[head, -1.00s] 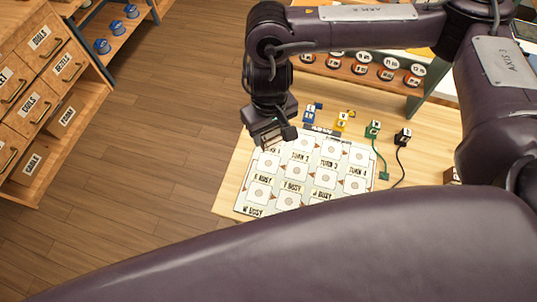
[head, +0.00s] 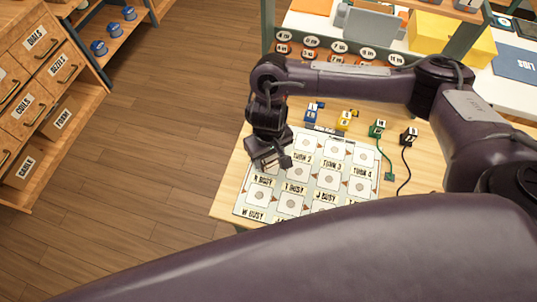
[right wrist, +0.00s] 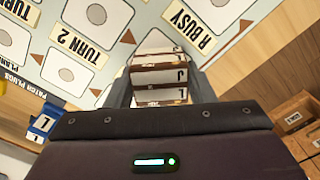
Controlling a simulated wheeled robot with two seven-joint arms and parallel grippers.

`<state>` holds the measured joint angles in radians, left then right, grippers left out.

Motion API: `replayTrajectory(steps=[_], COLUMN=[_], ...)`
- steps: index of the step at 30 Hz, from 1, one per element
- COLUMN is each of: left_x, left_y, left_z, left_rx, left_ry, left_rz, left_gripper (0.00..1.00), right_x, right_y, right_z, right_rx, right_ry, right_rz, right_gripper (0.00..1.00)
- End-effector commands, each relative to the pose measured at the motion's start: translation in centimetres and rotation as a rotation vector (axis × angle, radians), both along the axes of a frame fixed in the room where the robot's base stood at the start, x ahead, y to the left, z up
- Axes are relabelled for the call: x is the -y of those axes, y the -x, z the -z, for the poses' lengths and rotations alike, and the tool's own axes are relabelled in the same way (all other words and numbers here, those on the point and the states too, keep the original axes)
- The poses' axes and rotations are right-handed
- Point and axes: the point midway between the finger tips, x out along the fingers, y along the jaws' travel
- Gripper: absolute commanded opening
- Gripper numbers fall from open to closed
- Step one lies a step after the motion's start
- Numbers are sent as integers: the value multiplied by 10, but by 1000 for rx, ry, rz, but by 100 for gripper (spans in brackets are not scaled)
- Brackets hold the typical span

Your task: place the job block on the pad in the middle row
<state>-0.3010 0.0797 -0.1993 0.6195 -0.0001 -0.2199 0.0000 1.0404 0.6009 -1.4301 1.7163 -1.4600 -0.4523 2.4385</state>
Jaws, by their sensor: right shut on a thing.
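My right gripper (head: 272,160) is over the left side of a pale board (head: 312,214). It is shut on a white block with brown edges, marked J, seen in the right wrist view (right wrist: 158,76). The board has rows of white square pads with grey circles, labelled TURN and BUSY. One middle-row pad (head: 295,172) is just right of the gripper. The gripper hides the board's upper left in the head view. In the right wrist view, the block hangs between the TURN 2 and R BUSY labels; whether it touches the board I cannot tell. My left gripper is out of view.
Blue (head: 313,112), yellow (head: 346,120), green (head: 377,128) and black (head: 409,136) plug blocks stand behind the board, the last two with cords. A shelf of round dials (head: 338,51) is at the back. A wooden drawer cabinet (head: 40,85) stands left, across open floor.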

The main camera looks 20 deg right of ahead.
Motion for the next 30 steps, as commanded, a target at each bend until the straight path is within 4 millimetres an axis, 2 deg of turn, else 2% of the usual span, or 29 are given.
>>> replayTrajectory(steps=[5,6,10,20,23,30], left_x=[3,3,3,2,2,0], left_y=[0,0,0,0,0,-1], left_z=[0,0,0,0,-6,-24], left_rx=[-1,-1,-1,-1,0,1], left_ry=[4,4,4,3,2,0], left_rz=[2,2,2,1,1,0], left_gripper=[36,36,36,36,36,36], right_x=[0,0,0,0,0,0], right_y=[1,0,0,0,-1,-2], right_z=[3,3,3,0,-12,-63], right_rx=[-2,-1,-1,1,3,7], right_ry=[0,0,0,0,-1,1], right_rz=[1,1,0,-1,-1,-3], right_gripper=[25,53,70,70,70,70])
